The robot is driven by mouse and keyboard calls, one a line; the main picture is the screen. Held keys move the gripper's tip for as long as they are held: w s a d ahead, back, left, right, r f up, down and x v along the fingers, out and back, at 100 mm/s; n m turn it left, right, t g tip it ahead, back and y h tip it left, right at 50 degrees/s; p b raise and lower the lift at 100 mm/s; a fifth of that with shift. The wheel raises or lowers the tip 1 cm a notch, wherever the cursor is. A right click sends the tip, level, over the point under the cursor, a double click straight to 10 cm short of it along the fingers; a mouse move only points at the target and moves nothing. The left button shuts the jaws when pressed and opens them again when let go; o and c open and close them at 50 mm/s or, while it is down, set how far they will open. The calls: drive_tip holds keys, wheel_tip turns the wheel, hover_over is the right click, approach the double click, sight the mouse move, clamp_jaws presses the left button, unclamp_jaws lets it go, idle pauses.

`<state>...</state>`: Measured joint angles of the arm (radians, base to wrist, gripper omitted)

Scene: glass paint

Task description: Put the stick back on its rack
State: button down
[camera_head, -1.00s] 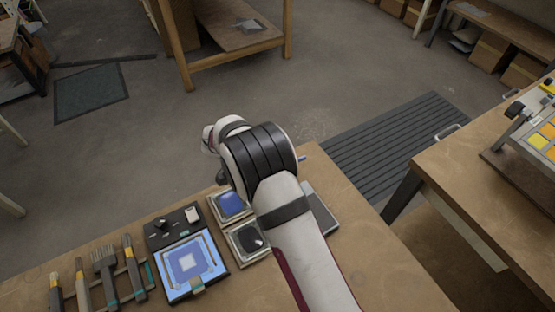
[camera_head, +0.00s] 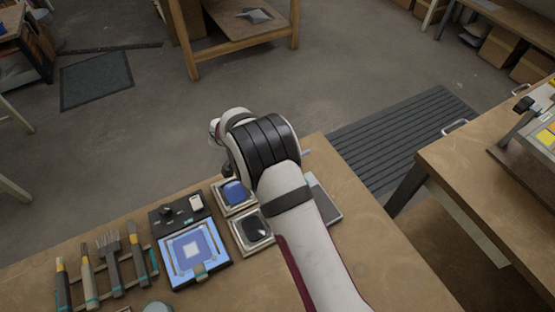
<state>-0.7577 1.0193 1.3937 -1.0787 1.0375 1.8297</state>
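My arm reaches up the bench, and its dark-banded wrist hides my gripper, so I cannot see the fingers. A thin pale-blue tip (camera_head: 306,152) sticks out just right of the wrist. It may be one end of the stick, but the rest is hidden and I cannot tell whether it is held. A low rack (camera_head: 126,257) lies at the lower left of the bench, with several brushes and tools (camera_head: 110,263) side by side on it. The rack is well left of my wrist.
A lit panel (camera_head: 214,266) with a blue square design lies right of the rack. Beside it are a blue paint tray (camera_head: 225,207) and a black paint tray (camera_head: 238,238). A grey plate (camera_head: 326,204) is partly behind my arm. A second bench (camera_head: 455,175) stands at the right.

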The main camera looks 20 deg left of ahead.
drive_tip(key=shift+f, duration=0.3)
idle(0.6)
drive_tip(key=c, duration=0.6)
unclamp_jaws()
drive_tip(key=v, duration=1.6)
drive_tip(key=s+d+r+n+g+y, duration=0.15)
drive_tip(key=s+d+r, duration=0.25)
drive_tip(key=d, duration=0.7)
drive_tip(key=s+d+r+g+y, duration=0.1)
drive_tip(key=s+d+r+g, duration=0.3)
drive_tip(key=d, duration=0.6)
drive_tip(key=s+d+y, duration=0.1)
drive_tip(key=s+d, duration=0.1)
drive_tip(key=s, duration=0.3)
drive_tip(key=s+d+n+y, duration=0.1)
drive_tip(key=s+d, duration=0.1)
drive_tip(key=s, duration=0.4)
drive_tip(key=s+d+n+y, duration=0.1)
drive_tip(key=s+d+y, duration=0.1)
drive_tip(key=s, duration=0.3)
drive_tip(key=shift+s+f+t, duration=0.25)
drive_tip(key=shift+s, duration=0.1)
